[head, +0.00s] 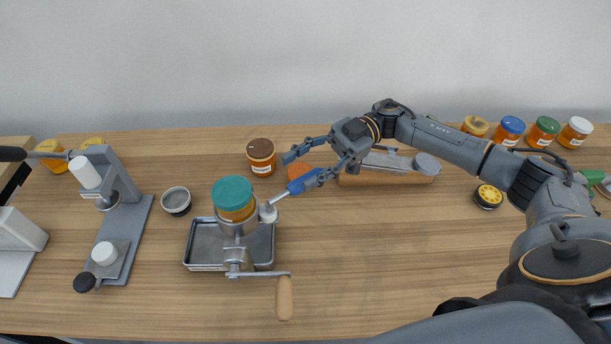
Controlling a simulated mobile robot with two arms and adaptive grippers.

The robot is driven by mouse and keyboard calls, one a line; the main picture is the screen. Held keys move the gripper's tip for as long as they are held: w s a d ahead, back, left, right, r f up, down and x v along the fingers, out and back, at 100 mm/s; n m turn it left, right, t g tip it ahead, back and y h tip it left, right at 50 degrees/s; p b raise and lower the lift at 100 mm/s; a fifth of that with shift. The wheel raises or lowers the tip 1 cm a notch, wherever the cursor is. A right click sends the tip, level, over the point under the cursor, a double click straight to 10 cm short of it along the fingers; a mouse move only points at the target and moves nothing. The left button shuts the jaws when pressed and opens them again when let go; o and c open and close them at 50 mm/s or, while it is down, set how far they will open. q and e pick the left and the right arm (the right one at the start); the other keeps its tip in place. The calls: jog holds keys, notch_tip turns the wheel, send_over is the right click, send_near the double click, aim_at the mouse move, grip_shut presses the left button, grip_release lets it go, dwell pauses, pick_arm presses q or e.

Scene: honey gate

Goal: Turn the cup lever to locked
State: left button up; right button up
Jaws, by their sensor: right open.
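A jar with a teal lid (232,191) sits upright in a metal cup holder over a tray. A lever runs up and right from the pale round hub (268,213) at the cup's right side. It ends in a bright blue grip (303,183). My right gripper (304,168) is open, fingers pointing left. Its lower finger overlaps the right part of the blue grip; I cannot tell if they touch. Its upper finger is apart from the grip, behind it. My left gripper is not in view.
A crank with a wooden handle (285,298) sticks out in front of the metal tray (203,267). A grey press (125,215) stands left, beside a small metal bowl (176,200). A brown-lidded jar (261,156) stands behind.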

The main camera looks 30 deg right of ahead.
aim_at(306, 176)
notch_tip(306, 176, up, 6)
jog(key=shift+r, duration=0.1)
dwell(0.5)
